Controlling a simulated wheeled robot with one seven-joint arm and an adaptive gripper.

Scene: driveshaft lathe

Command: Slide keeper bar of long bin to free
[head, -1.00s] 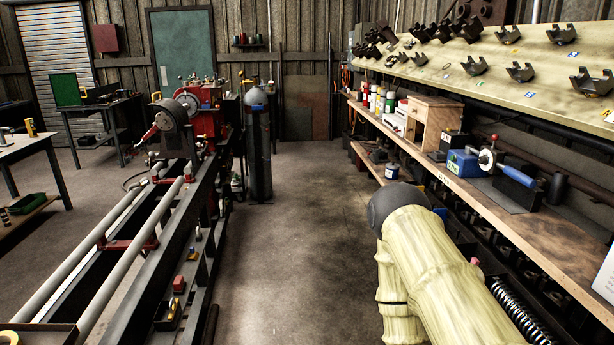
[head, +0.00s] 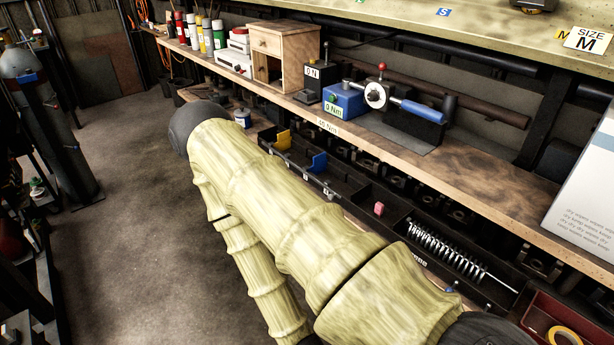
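A long dark bin (head: 402,227) sits on the lower shelf under the wooden bench, at the right of the head view. It holds a silver coil spring (head: 440,250) with a thin rod (head: 497,278) reaching out of its right end. I cannot tell whether this rod is the keeper bar. Another long dark bin (head: 300,178) lies farther left, with yellow and blue pieces in it; I cannot make out a keeper bar there. My pale arm crosses the lower middle and hides part of the shelf. My gripper is out of view.
The wooden bench (head: 470,170) carries a blue box (head: 345,100), a blue-handled tool (head: 422,110), a wooden cabinet (head: 285,45) and several bottles. A red tray (head: 530,320) with a yellow ring is at bottom right. The floor (head: 130,220) at left is clear.

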